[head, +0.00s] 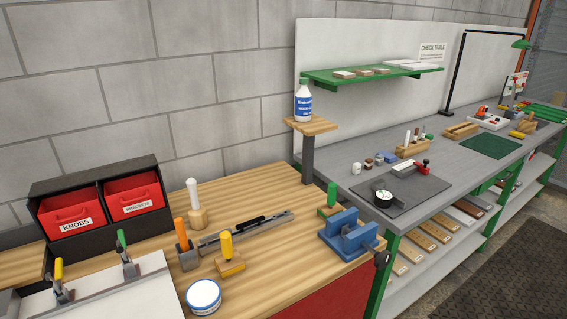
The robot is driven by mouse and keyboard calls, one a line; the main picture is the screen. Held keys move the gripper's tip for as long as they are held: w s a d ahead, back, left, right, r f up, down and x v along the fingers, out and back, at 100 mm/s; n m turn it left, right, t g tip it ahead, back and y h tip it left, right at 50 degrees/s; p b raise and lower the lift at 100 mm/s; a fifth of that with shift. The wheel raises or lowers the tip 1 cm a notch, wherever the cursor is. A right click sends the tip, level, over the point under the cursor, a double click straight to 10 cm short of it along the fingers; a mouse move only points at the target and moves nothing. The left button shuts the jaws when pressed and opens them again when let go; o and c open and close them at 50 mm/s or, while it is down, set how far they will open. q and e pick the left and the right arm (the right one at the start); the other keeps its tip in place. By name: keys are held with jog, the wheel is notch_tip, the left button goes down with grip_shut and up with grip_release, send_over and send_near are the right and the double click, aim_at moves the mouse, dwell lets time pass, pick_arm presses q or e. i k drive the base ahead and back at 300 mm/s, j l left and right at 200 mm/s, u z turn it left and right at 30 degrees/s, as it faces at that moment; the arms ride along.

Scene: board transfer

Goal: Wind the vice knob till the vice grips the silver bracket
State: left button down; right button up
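The blue vice (338,241) stands at the right front corner of the wooden bench. A dark knob (381,259) sticks out from its right side, over the bench edge. A small greyish piece shows between the vice jaws; it is too small to tell whether it is the silver bracket or whether the jaws touch it. Neither of my grippers is in view.
Red bins marked KNOBS (71,213) and BRACKETS (135,197) sit in a black rack at the left. A white round tub (204,297), a yellow-handled tool (227,246) and a grey rail (240,232) lie left of the vice. A green-handled tool (331,197) stands behind it.

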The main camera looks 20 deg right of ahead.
aim_at(382, 260)
jog(key=z, duration=1.25)
